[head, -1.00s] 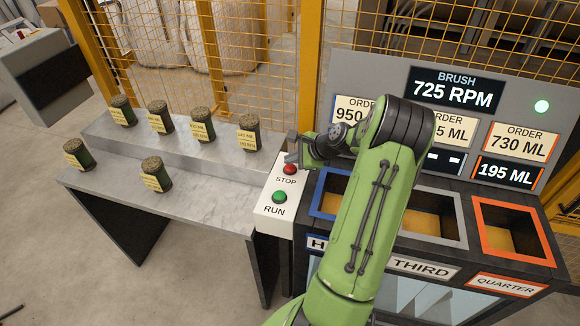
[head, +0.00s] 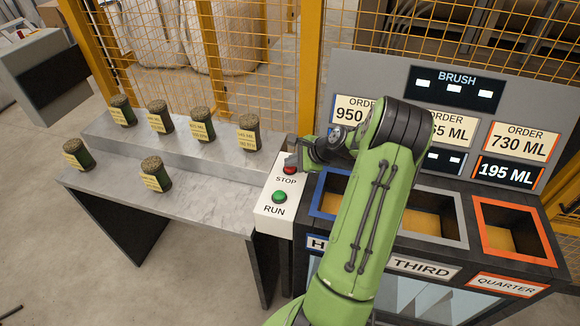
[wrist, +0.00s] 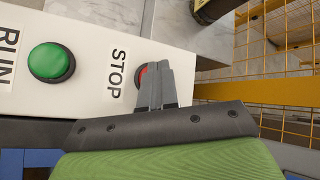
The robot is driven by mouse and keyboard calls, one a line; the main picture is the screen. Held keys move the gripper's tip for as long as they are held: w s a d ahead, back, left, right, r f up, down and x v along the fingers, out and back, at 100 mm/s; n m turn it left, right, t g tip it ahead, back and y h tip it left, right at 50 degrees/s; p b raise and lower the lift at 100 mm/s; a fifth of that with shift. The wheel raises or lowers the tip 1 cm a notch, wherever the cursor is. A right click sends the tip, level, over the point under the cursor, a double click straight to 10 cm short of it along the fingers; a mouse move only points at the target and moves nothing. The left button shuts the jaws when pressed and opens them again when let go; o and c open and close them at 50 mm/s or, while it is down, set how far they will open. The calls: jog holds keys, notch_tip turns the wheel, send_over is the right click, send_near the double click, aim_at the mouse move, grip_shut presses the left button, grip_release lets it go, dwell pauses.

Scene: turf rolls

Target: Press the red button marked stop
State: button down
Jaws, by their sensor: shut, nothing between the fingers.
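The red stop button (head: 289,170) sits on a white control box (head: 272,222), above the word STOP. In the wrist view the red button (wrist: 141,77) is partly hidden behind the fingers. My gripper (wrist: 156,72) is shut and empty, its fingertips over the button and seemingly touching it. In the head view my gripper (head: 291,160) comes to the button from above. The green run button (head: 279,197) is below it on the same box and also shows in the wrist view (wrist: 52,62).
A marble-topped bench (head: 205,190) with several small turf rolls stands left of the box. The machine with a blue-rimmed bin (head: 316,205), a grey bin and an orange bin (head: 543,252) is on the right. The brush display (head: 455,89) shows dashes. Yellow mesh fencing (head: 245,50) stands behind.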

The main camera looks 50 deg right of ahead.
aim_at(292, 169)
jog(key=shift+f, duration=0.15)
dwell(0.3)
jog(key=shift+r+p, duration=0.9)
notch_tip(292, 169, up, 5)
jog(key=p, duration=0.5)
jog(key=shift+r, duration=0.15)
jog(key=shift+f, duration=0.2)
